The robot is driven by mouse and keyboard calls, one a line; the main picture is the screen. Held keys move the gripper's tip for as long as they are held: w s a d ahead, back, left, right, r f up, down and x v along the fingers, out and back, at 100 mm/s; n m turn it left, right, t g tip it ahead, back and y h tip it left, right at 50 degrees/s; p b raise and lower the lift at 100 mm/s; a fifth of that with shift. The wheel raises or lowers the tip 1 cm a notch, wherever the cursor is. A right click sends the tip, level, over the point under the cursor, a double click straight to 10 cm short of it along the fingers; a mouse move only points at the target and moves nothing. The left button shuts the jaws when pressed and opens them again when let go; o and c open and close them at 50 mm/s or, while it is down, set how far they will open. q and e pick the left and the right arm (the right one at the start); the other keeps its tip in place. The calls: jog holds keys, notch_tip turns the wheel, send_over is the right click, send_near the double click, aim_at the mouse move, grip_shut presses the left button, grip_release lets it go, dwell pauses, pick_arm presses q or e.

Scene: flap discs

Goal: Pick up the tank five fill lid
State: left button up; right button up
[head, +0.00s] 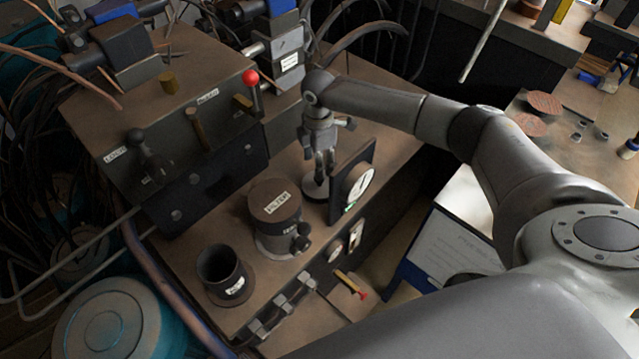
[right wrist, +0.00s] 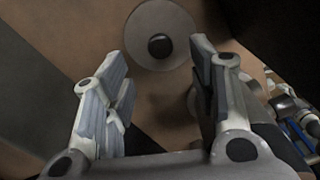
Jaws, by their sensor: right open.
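A round pale grey lid-like disc with a dark centre knob (right wrist: 152,22) lies on the brown bench top, beyond my fingertips in the right wrist view. In the head view only part of its pale rim (head: 312,191) shows below my right gripper (head: 325,166); the rest is hidden. No label on it is readable, so I cannot tell for sure that it is the tank five fill lid. My right gripper is open, with nothing between its fingers (right wrist: 160,80), and points down at the bench. My left gripper is not in view.
A dark panel with a round white gauge (head: 358,186) stands close right of the gripper. A labelled filter canister (head: 270,228) and an open dark cup (head: 222,272) stand to the left. A lever box with a red knob (head: 250,77) is behind. A teal drum (head: 165,325) is at lower left.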

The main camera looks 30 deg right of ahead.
aim_at(319, 183)
jog(key=shift+f, duration=0.9)
jog(key=shift+f+p, duration=0.4)
jog(key=shift+f, duration=0.2)
jog(key=shift+d+f+p, duration=0.1)
jog(key=shift+f+p, duration=0.25)
jog(key=shift+f, duration=1.75)
grip_shut()
jog(key=shift+r, duration=0.1)
